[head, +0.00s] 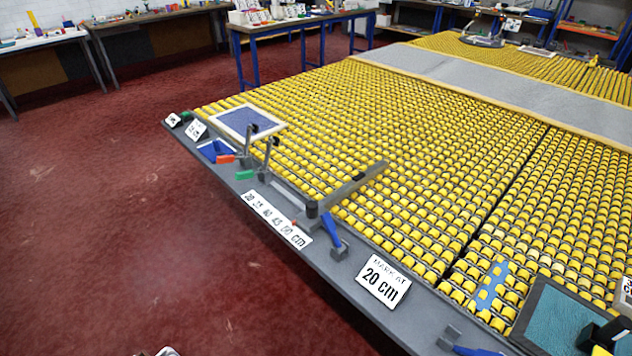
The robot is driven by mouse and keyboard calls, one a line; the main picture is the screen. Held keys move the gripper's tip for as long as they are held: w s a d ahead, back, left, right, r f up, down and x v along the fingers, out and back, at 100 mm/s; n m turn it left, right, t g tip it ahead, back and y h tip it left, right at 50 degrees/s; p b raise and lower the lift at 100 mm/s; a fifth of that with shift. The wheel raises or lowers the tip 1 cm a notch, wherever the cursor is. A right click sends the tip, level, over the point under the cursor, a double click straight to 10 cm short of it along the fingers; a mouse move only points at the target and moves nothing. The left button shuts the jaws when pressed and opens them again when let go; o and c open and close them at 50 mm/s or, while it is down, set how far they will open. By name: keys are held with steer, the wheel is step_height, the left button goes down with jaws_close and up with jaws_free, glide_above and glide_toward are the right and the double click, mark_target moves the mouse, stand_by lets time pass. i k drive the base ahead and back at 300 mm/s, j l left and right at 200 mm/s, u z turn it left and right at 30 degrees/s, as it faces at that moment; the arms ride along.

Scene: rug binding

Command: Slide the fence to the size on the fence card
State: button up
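The fence (352,187) is a grey bar lying at an angle over the yellow rollers, with a black knob (312,209) at its near end. A white scale strip (275,219) on the grey edge rail shows numbers up to 50 and "cm". A small red-orange mark (294,222) sits beside the knob end, near the 50. A white card (383,281) reads "MARK AT 20 cm". A smaller card (196,129) at the far left corner ends in "cm", its number too small to read surely. It is unclear which is the fence card.
A blue handle (331,230) is close right of the knob. Red floor (120,220) is clear in front.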

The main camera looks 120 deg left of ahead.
mark_target(309, 219)
steer(key=u, duration=2.95)
